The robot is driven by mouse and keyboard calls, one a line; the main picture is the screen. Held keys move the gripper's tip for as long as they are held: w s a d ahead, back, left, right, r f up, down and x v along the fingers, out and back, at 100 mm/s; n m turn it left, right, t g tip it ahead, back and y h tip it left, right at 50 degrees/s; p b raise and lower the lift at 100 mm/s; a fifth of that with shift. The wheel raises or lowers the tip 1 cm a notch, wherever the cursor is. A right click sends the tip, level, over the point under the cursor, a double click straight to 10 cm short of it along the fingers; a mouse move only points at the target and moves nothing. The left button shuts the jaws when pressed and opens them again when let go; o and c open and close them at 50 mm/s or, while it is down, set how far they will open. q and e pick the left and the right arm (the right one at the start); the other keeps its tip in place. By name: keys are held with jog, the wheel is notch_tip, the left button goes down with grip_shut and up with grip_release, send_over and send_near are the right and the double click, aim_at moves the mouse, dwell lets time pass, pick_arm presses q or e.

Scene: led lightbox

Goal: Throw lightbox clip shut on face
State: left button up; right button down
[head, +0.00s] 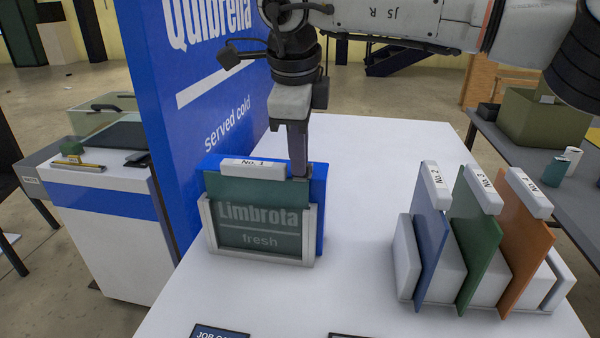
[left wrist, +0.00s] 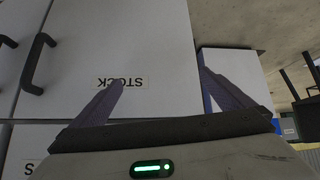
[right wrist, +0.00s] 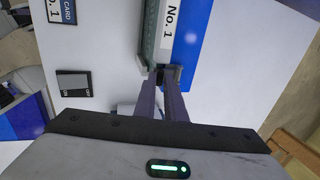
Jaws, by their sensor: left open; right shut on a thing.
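The lightbox (head: 320,210) is a small blue box on the white counter, with a grey frame (head: 207,235) on its front. A green face panel reading "Limbrota fresh" (head: 258,228) sits in the frame, under a white "No. 1" tag (head: 252,169). My right gripper (head: 300,176) comes down at the box's upper right corner. In the right wrist view, my right gripper (right wrist: 163,76) is shut on a small dark part, apparently the clip (right wrist: 172,73), mostly hidden by the fingers. My left gripper (left wrist: 161,80) is open and empty, away from the lightbox.
A white rack (head: 407,262) at right holds blue (head: 430,235), green (head: 474,240) and orange (head: 522,250) panels. A tall blue sign (head: 190,70) stands behind the box. White cabinets marked "STOCK" (left wrist: 150,40) face my left gripper. The counter (head: 365,180) between box and rack is clear.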

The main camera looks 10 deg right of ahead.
notch_tip(320, 180, down, 2)
jog(key=t+b, duration=0.1)
jog(key=b, duration=0.2)
jog(key=shift+s+f+h, duration=0.1)
jog(key=shift+s+h, duration=0.05)
jog(key=shift+h, duration=0.25)
jog(key=shift+s+t, duration=0.1)
jog(key=shift+t, duration=0.2)
jog(key=c, duration=1.7)
grip_release()
jog(key=shift+c, duration=0.2)
jog(key=shift+w, duration=0.2)
jog(key=shift+r, duration=0.2)
jog(key=v, duration=1)
jog(key=shift+s+a, duration=0.1)
